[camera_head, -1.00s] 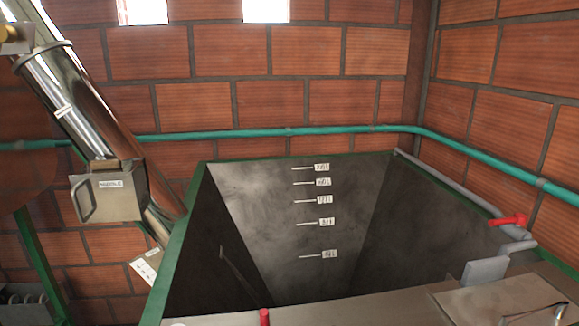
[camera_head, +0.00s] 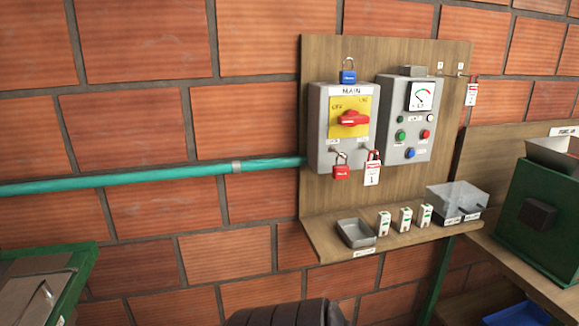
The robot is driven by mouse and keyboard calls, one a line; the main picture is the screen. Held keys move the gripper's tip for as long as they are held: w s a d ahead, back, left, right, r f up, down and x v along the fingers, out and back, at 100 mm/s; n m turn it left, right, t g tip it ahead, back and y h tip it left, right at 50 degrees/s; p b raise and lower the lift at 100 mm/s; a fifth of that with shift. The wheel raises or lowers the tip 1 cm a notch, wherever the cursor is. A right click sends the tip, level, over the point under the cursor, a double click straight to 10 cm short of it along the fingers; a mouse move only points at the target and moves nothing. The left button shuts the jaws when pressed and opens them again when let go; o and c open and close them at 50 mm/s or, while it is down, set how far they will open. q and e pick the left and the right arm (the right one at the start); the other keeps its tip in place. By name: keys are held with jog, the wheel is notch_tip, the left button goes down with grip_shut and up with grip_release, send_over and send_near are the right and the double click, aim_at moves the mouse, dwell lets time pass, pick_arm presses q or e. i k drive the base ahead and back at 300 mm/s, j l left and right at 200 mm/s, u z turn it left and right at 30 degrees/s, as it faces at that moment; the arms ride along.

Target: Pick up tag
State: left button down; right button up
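A red-and-white tag (camera_head: 372,173) hangs below the MAIN switch box (camera_head: 342,128), beside a red padlock (camera_head: 341,172). A second red-and-white tag (camera_head: 471,94) hangs near the upper right edge of the wooden board (camera_head: 388,55), below small hooks. Neither of my grippers shows in the head view.
A shelf below the board holds a grey tray (camera_head: 356,233), three small white-and-green blocks (camera_head: 405,219) and a clear-lidded box (camera_head: 457,198). A grey control panel (camera_head: 408,118) with a gauge is right of the switch box. A green machine (camera_head: 541,211) stands at right. A teal pipe (camera_head: 150,177) runs along the brick wall.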

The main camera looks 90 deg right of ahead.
aim_at(371, 171)
jog(key=z, duration=3.25)
jog(key=i+l+u, duration=0.15)
jog(key=l, duration=0.25)
jog(key=i+l+u, duration=0.15)
jog(key=l, duration=0.3)
jog(key=i+l+u, duration=0.15)
jog(key=l, duration=0.25)
jog(key=l+u, duration=0.15)
jog(key=l, duration=0.3)
jog(key=i, duration=0.05)
